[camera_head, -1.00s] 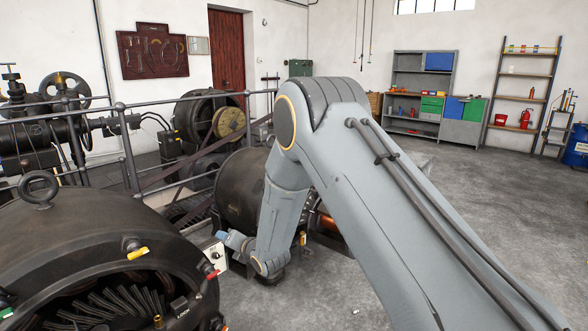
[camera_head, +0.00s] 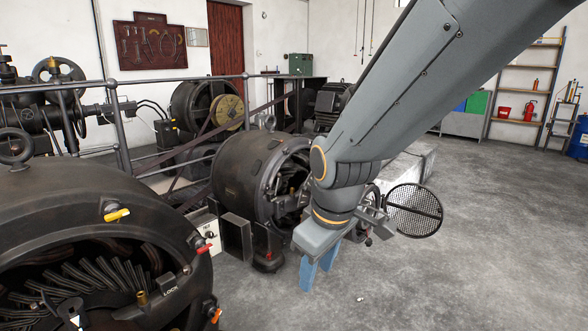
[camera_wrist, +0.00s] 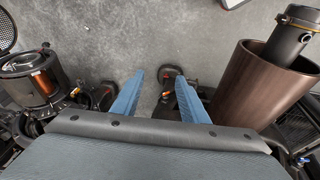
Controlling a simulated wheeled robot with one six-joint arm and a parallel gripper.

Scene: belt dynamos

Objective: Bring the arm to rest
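My gripper (camera_head: 318,272) hangs below my grey arm in the camera_head view, its two blue fingers pointing down in front of the middle dynamo (camera_head: 250,185).
A round mesh cover (camera_head: 415,210) stands out just right of my wrist. A large dynamo (camera_head: 90,225) with an open end fills the lower left. Metal railings (camera_head: 120,130) run behind. Shelves (camera_head: 525,90) stand at the back right. The floor (camera_head: 480,260) at the right is clear.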

